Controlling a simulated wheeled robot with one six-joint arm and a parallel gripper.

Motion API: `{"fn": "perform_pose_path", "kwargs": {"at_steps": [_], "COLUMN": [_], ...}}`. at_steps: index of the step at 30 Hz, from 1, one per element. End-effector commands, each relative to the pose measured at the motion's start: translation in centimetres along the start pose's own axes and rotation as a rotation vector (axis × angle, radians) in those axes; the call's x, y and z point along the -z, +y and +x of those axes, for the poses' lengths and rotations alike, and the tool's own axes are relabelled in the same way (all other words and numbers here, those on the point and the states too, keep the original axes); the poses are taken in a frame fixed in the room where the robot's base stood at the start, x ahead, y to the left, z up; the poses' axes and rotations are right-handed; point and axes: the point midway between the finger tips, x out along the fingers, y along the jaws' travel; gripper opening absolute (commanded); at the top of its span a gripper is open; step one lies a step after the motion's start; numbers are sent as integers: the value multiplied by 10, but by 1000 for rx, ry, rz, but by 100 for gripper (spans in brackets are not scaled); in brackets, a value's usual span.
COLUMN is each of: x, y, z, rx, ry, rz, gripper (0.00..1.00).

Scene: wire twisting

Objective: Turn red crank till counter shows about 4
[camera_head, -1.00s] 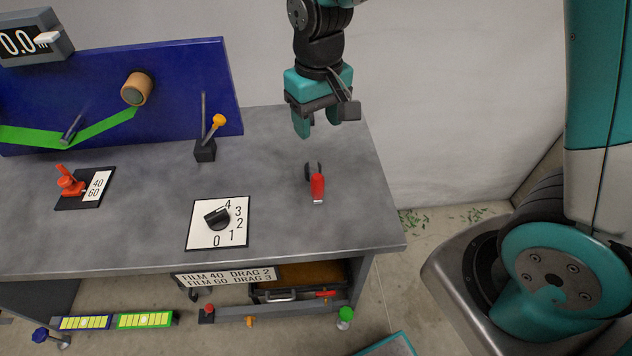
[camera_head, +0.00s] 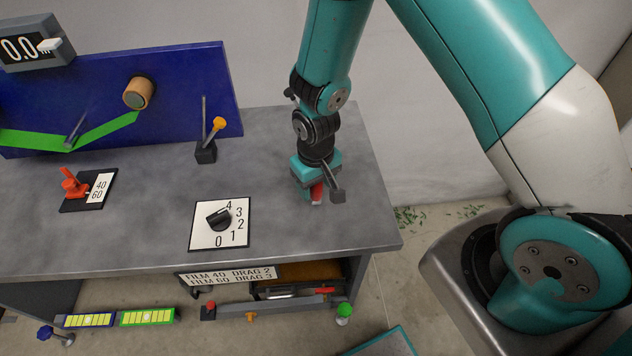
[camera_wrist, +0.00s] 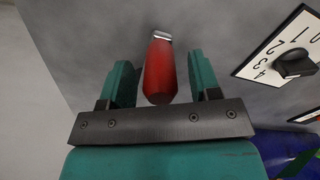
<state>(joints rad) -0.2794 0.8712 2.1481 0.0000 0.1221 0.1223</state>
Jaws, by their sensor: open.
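In the wrist view my gripper's (camera_wrist: 161,75) jaws are open, one on each side of the red handle (camera_wrist: 159,72), with a gap on both sides. A counter (camera_head: 24,48) at the top left reads 0.0. A red lever (camera_head: 74,184) stands on a black plate marked 40 and 60 at the left of the bench. I cannot tell for sure which red part is the crank.
A black knob (camera_head: 219,219) on a white dial plate points toward 4. An orange-tipped lever (camera_head: 217,125) stands behind it. A blue panel (camera_head: 190,80) with a green band rises at the back left. The bench between dial and gripper is clear.

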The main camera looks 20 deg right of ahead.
Motion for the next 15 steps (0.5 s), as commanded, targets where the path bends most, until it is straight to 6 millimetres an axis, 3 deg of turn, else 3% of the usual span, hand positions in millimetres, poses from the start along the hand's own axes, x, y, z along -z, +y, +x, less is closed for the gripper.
{"fn": "perform_pose_path", "kwargs": {"at_steps": [10,11,15], "x": [0,0,0], "y": [0,0,0], "z": [5,5,5], "rx": [0,0,0], "ry": [0,0,0], "rz": [0,0,0], "gripper": [57,55,23]}}
